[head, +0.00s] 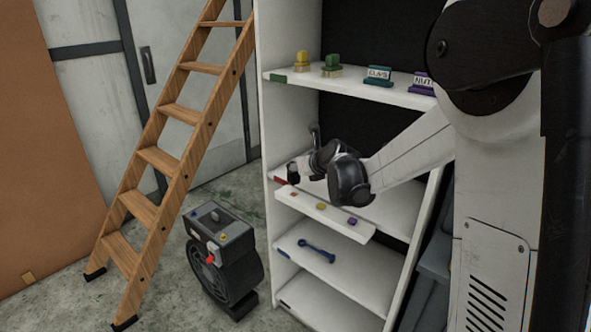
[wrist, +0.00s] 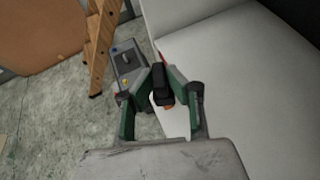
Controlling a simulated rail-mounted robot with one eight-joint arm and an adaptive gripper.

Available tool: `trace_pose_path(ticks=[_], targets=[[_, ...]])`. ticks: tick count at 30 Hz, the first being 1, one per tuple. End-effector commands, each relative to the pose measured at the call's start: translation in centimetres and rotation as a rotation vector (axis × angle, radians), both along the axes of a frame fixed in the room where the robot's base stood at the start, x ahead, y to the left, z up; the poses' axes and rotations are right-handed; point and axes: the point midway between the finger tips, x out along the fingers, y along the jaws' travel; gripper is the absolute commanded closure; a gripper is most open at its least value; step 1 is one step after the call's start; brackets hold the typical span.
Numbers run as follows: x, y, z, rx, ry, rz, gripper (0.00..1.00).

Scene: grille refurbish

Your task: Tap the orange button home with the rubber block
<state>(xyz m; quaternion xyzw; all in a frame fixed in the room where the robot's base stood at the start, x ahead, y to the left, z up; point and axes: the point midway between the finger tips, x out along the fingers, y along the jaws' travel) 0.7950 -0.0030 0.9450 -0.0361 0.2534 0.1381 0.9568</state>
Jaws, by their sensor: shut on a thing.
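The likely orange button is a small orange piece (head: 293,194) at the left end of a white ledge on the shelf unit. In the wrist view an orange patch (wrist: 168,108) shows just below the block, partly hidden. My gripper (head: 293,174) is over the ledge's left end. In the wrist view its green-sided fingers (wrist: 162,88) are shut on a black block (wrist: 162,84), likely the rubber block. I cannot tell whether the block touches the orange piece.
A yellow piece (head: 321,206) and a purple piece (head: 352,221) sit along the same ledge (head: 337,217). A blue wrench-like tool (head: 316,251) lies on the shelf below. A dark machine (head: 222,259) stands on the floor left of the unit, near a wooden ladder (head: 158,159).

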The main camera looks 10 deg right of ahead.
Motion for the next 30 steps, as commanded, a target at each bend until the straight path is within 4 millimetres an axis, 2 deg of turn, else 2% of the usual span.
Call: trace_pose_path(ticks=[11, 30], targets=[[0.0, 0.0, 0.1, 0.000, 0.000, 0.000, 1.00], [0.0, 0.0, 5.0, 0.000, 0.000, 0.000, 1.00]])
